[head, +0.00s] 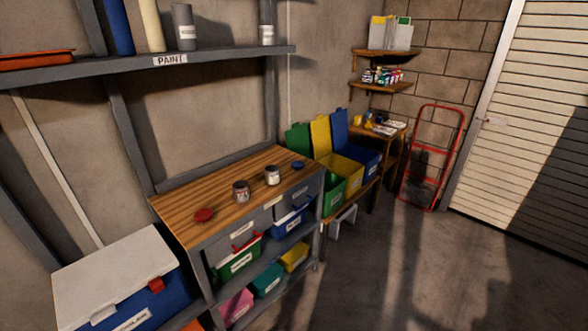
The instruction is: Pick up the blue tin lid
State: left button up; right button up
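The blue tin lid (297,165) is a small flat blue disc. A red lid (204,215) lies on the same top at the front left. Two small paint tins stand between the lids: a dark-topped tin (240,191) and a lighter tin (272,175). Neither of my grippers shows in the head view, so I cannot see whether they are open or shut.
A shelf (150,66) labelled PAINT hangs above the bench. A blue cooler with a white lid (115,270) stands at the left. Coloured bins (345,172) stand right of the bench. A red hand truck (433,155) leans by the wall. The floor (420,270) at right is clear.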

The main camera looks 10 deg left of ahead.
aim_at(296, 164)
jog(key=i+l+u, duration=0.3)
jog(key=i+l, duration=0.2)
jog(key=i, duration=0.2)
jog(key=i+l+u, duration=0.35)
jog(key=i+l, duration=0.3)
